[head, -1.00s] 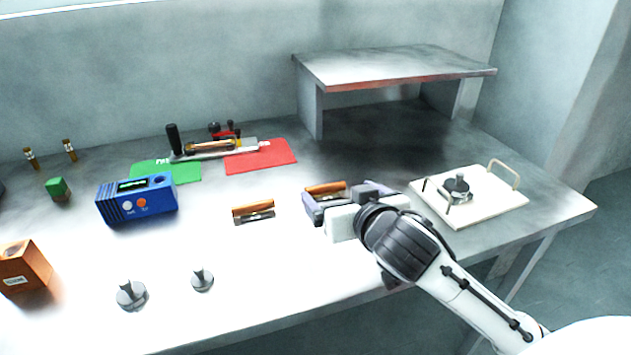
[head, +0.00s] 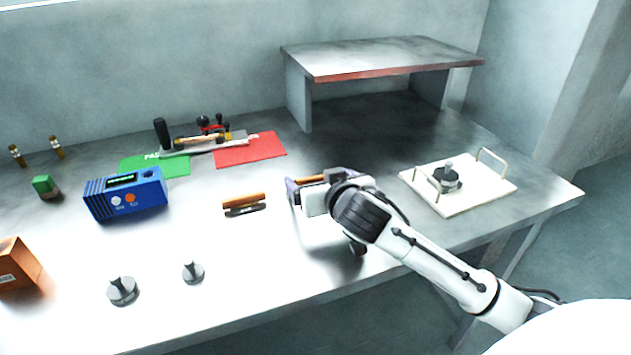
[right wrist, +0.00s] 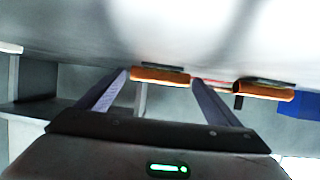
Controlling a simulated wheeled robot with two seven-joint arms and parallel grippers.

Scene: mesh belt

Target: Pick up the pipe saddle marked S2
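Two pipe saddles with orange-brown tops lie on the table; no S2 mark is legible on either. One saddle (head: 243,202) lies left of my right gripper. The other saddle (head: 312,179) is partly hidden behind my right gripper (head: 317,186). In the right wrist view this nearer saddle (right wrist: 160,76) shows across the gap between the open fingertips (right wrist: 160,80), with nothing visibly clamped. The left-hand saddle also shows in that view (right wrist: 264,91), outside the fingers. My left gripper is in no view.
A blue device (head: 126,194) stands to the left. Green (head: 155,166) and red (head: 250,150) mats with tools lie behind. A raised shelf (head: 380,60) stands at the back right, and a white handled tray (head: 480,193) at right. Two grey knobbed pieces (head: 121,290) sit near the front.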

